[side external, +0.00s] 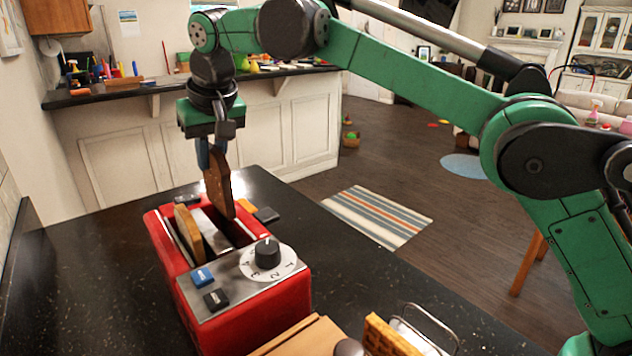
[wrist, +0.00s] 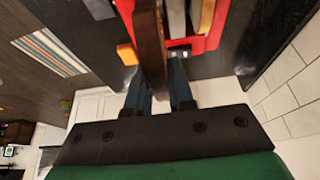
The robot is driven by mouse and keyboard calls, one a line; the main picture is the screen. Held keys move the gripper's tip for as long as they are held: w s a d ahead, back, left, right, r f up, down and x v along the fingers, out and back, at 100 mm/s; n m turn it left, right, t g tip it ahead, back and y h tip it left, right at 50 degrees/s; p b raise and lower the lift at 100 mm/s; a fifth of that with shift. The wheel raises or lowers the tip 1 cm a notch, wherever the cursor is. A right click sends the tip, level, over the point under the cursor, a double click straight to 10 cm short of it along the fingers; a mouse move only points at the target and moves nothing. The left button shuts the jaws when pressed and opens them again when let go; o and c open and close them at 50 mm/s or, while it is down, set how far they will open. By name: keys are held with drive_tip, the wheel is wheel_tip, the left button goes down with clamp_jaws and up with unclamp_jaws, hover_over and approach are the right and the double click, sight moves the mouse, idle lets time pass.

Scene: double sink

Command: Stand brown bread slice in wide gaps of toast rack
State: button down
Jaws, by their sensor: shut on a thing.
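My gripper (side external: 214,150) is shut on the brown bread slice (side external: 219,186) and holds it upright above the right slot of the red toaster. The slice's lower end is at or just inside the slot; I cannot tell exactly. In the wrist view the slice (wrist: 151,45) shows edge-on between the blue fingers (wrist: 158,92). The toast rack (side external: 428,328), a wire frame, is partly in view at the bottom edge of the side view, with a waffle-like slice (side external: 388,336) at it. Its gaps are mostly out of view.
The red toaster (side external: 255,317) stands on the black counter (side external: 100,290), with a lighter bread slice (side external: 189,233) in its left slot. A wooden board (side external: 300,340) lies in front of it.

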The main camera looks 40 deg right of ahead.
drive_tip(key=shift+r, duration=0.65)
drive_tip(key=shift+s+d+r, duration=0.15)
drive_tip(key=shift+d+r, duration=0.05)
drive_tip(key=shift+r, duration=0.15)
drive_tip(key=s+d+f+g, duration=0.1)
drive_tip(key=s+d+f, duration=0.2)
drive_tip(key=s+d, duration=1.2)
drive_tip(key=s+f+g, duration=0.1)
drive_tip(key=s+f, duration=0.9)
drive_tip(key=f, duration=0.4)
drive_tip(key=shift+d+f, duration=0.25)
drive_tip(key=shift+f, duration=0.1)
